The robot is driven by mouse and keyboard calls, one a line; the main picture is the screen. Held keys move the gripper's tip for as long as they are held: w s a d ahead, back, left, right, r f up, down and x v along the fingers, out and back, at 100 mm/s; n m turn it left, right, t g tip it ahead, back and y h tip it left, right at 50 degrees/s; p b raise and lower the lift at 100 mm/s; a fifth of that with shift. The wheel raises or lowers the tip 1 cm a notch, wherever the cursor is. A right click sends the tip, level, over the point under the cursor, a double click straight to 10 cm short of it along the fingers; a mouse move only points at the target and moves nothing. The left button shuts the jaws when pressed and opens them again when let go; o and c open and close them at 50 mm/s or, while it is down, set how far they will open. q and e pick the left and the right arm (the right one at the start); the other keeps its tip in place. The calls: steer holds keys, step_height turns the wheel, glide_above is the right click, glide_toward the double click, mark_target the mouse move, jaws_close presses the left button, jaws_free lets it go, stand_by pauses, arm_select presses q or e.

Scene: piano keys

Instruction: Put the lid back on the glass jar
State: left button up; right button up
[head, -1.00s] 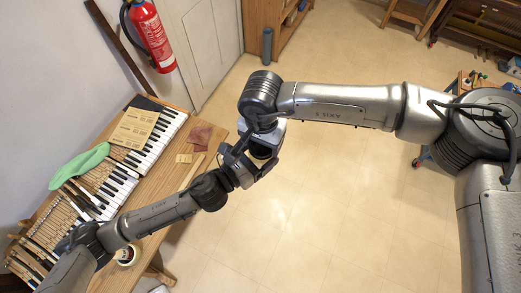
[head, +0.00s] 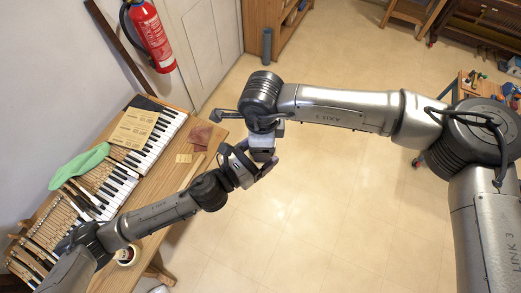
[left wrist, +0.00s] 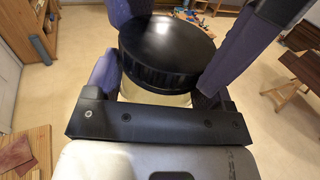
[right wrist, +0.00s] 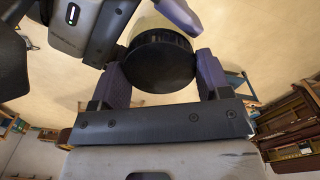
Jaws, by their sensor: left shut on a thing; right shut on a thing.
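The black lid (left wrist: 165,42) sits over the mouth of the pale glass jar (left wrist: 155,97) in the left wrist view; I cannot tell if it is fully seated. The lid (right wrist: 158,66) faces the camera in the right wrist view, with the pale jar (right wrist: 150,22) behind it. My left gripper (left wrist: 160,80) is shut on the jar. My right gripper (right wrist: 162,72) is shut on the lid, one finger on each side. The grippers meet in mid-air over the floor in the head view, where the arms mostly hide the jar and lid.
A wooden bench (head: 165,205) with piano keys (head: 122,180), a green cloth (head: 80,167) and sandpaper (head: 197,137) stands at the left. A red fire extinguisher (head: 152,35) hangs on the wall. The tiled floor (head: 300,230) below the grippers is clear.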

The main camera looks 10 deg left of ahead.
steer(key=o, duration=1)
steer(key=shift+s, duration=0.1)
steer(key=shift+r, duration=2.25)
steer(key=shift+c, duration=0.3)
